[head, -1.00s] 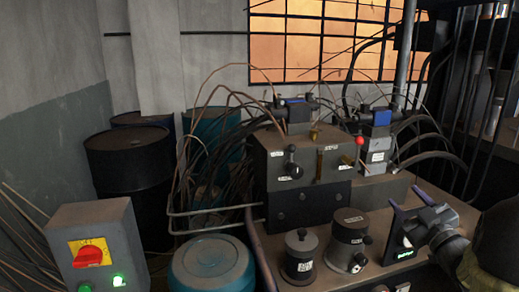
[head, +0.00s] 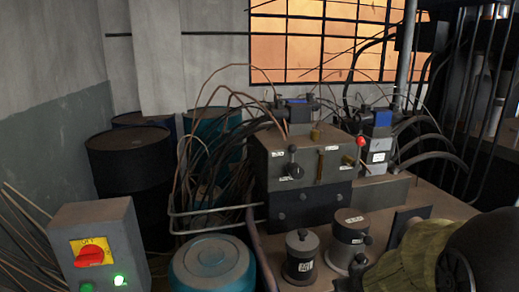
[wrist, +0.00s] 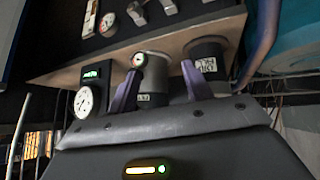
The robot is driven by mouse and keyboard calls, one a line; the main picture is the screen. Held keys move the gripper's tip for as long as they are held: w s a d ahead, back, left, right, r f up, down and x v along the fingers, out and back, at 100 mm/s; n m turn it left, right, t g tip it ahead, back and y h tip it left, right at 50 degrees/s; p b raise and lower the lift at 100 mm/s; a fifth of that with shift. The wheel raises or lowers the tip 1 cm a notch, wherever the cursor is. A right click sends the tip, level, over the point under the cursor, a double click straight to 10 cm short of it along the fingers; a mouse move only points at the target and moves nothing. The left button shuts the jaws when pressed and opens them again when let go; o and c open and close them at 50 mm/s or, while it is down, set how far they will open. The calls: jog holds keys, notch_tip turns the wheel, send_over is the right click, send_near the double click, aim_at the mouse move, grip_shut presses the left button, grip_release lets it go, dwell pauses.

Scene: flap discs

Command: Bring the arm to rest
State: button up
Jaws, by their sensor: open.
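My gripper (wrist: 158,85) shows in the wrist view with its two purple fingers apart and nothing held between them. A dark labelled cylinder (wrist: 157,68) shows behind the gap between the fingers, and a second one (wrist: 207,57) shows behind the right finger. I cannot tell how far off they are. In the head view my arm fills the lower right corner, large and close. The fingers cannot be made out there.
The bench (head: 445,207) carries two dark cylinders, one in front (head: 301,255) and one behind (head: 348,240), and a valve block (head: 300,160) with hoses. A switch box (head: 98,245) and a teal drum (head: 212,268) stand left. Gauges (wrist: 86,101) show in the wrist view.

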jog(key=s+a+f+g+y, duration=0.1)
jog(key=s+a+f+g, duration=0.1)
jog(key=s+a+g, duration=0.3)
jog(key=s+a+f, duration=0.2)
jog(key=s, duration=0.5)
notch_tip(320, 180, up, 21)
jog(key=p, duration=2.1)
jog(key=shift+w+m, duration=0.15)
jog(key=shift+m, duration=0.15)
jog(key=shift+f, duration=0.15)
